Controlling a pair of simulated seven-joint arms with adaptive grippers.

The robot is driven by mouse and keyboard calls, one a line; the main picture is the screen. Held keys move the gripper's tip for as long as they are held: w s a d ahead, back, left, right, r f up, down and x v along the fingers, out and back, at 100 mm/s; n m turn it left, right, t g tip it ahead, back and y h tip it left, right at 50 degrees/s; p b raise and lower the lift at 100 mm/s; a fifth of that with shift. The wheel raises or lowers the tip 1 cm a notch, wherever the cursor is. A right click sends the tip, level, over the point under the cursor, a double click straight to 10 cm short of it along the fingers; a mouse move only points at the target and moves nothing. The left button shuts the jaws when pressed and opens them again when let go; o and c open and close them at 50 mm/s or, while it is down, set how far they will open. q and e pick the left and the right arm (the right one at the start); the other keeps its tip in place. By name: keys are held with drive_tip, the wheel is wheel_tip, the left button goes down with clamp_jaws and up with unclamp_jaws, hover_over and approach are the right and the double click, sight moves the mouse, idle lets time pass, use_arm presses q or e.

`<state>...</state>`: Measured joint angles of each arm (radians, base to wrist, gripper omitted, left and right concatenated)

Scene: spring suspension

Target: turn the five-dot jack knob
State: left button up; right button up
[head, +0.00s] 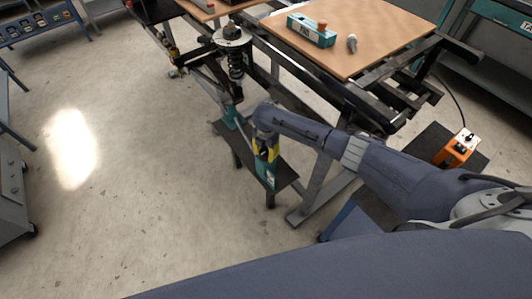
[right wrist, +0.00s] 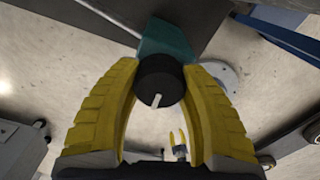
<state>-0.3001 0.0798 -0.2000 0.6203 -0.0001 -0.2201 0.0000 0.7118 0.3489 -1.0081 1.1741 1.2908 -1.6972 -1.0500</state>
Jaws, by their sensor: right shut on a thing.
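My right gripper (head: 265,153) reaches down to a low dark stand beside the frame, its yellow fingers by a teal jack body (head: 268,178). In the right wrist view the yellow fingers of my right gripper (right wrist: 160,76) are shut on a black round knob (right wrist: 157,84), one finger on each side. The knob has a white pointer line, which points toward the bottom of the picture. The teal jack body (right wrist: 172,42) lies behind the knob. I cannot make out any dots. The gripper hides the knob in the head view. My left gripper is not in view.
A coil spring strut (head: 236,68) stands on the frame beyond the jack. A wooden-topped table (head: 360,55) holds a teal box (head: 311,33) and a small grey part (head: 352,43). An orange control box (head: 456,148) is at right. Open floor (head: 130,200) lies left.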

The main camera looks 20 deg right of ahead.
drive_tip(key=shift+d, duration=0.1)
drive_tip(key=o, duration=1.3)
